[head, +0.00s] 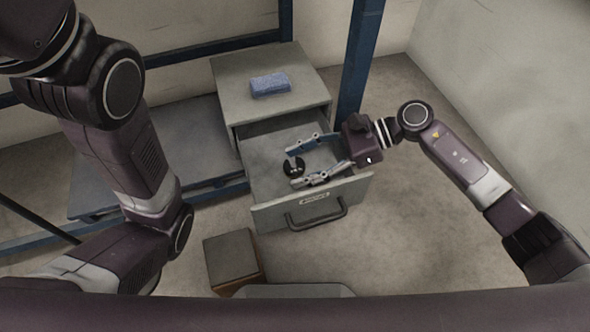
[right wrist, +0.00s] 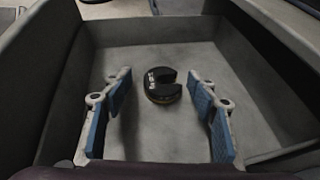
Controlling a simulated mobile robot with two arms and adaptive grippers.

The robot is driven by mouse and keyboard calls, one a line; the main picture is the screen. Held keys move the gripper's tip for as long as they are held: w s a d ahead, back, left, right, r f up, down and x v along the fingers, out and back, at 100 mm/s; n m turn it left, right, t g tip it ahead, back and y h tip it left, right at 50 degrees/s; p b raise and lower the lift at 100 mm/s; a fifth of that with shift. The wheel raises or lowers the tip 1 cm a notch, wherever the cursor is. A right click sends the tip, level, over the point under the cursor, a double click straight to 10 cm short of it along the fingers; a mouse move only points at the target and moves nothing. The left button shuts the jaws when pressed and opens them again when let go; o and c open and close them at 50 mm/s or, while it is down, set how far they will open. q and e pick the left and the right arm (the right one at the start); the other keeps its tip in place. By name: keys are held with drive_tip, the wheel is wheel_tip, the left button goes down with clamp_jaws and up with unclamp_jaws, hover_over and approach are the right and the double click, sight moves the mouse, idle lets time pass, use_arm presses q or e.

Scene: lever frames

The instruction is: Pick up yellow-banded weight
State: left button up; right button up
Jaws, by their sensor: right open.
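A small black slotted weight (head: 291,168) lies in the open drawer (head: 262,177). In the right wrist view the weight (right wrist: 163,86) sits on the drawer floor with its slot facing right, pale markings on top and a faint yellowish lower edge. My right gripper (head: 292,166) is open, its blue-padded fingers reaching into the drawer from the right. In the right wrist view the fingers (right wrist: 160,94) stand apart on either side of the weight, with clear gaps and no contact visible. My left arm shows at the left, but its gripper is out of view.
The grey cabinet (head: 225,75) bears a blue block (head: 270,85) on top. The drawer front with its handle (head: 318,217) and the side walls enclose the gripper. A blue post (head: 357,60) stands behind. A brown box (head: 233,260) is on the floor in front.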

drive_tip(key=c, duration=1.2)
drive_tip(key=shift+r, duration=0.15)
